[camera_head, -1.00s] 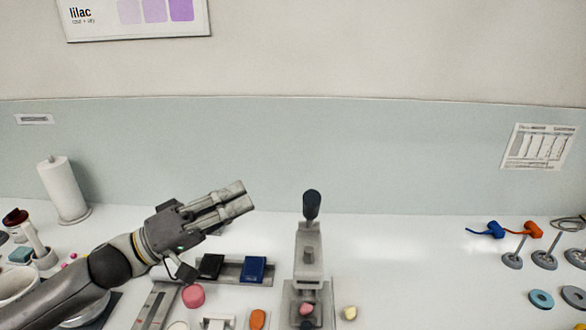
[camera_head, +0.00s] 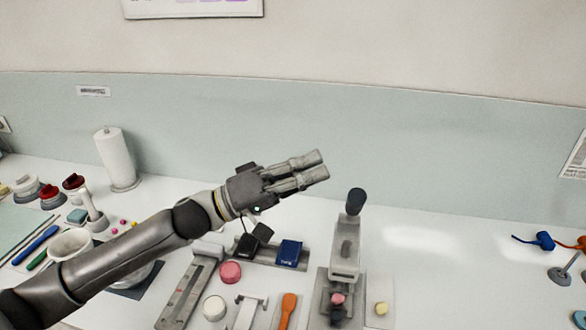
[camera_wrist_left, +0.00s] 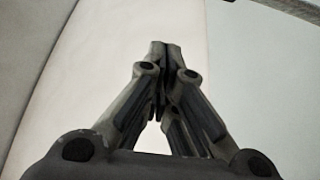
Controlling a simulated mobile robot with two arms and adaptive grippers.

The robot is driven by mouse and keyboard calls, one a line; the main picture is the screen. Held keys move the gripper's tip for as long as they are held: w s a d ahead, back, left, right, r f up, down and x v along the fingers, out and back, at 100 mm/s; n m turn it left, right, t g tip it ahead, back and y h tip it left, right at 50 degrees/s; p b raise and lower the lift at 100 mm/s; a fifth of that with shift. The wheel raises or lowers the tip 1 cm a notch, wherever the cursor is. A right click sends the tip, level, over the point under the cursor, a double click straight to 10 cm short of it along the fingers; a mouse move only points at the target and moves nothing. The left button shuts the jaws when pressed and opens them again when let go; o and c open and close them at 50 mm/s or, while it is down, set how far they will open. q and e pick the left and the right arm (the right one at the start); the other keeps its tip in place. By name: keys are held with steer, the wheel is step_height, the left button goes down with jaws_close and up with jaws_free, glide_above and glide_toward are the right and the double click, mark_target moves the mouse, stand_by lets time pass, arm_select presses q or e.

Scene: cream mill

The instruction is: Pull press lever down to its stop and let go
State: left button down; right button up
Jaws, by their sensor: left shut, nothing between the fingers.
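The press (camera_head: 345,260) stands on the white table right of centre in the head view. Its lever points up and ends in a dark knob (camera_head: 356,201). A pink piece (camera_head: 337,299) sits at the press's base. My left gripper (camera_head: 322,165) is shut and empty, up and to the left of the knob, and apart from it in the picture. In the left wrist view the closed fingertips (camera_wrist_left: 165,48) meet with only plain wall and white surface around them. My right gripper is in neither view.
Dark and blue blocks (camera_head: 289,253) sit in a grey holder left of the press. A pink disc (camera_head: 230,272), an orange-handled tool (camera_head: 288,308) and a yellowish piece (camera_head: 381,308) lie nearby. A paper roll (camera_head: 116,160) stands at the back left.

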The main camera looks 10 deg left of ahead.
arm_select(q)
steer(key=d+p, duration=0.1)
steer(key=d, duration=0.2)
steer(key=s+d+f+p, duration=0.1)
steer(key=shift+s+d+p, duration=0.1)
steer(key=shift+d+p, duration=0.2)
steer(key=shift+d, duration=0.05)
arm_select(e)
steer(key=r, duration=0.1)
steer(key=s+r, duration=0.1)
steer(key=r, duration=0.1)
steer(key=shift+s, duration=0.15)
arm_select(q)
steer(key=shift+s+f, duration=0.15)
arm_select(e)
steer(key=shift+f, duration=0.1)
arm_select(q)
steer(key=s+f+m+g+h+b, duration=0.4)
steer(key=s+f+m+g+b, duration=0.4)
steer(key=f+m+b, duration=0.3)
steer(key=m+b, duration=0.4)
steer(key=shift+s+f, duration=0.3)
steer(key=shift+s, duration=0.05)
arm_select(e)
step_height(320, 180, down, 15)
arm_select(q)
steer(key=shift+f, duration=0.2)
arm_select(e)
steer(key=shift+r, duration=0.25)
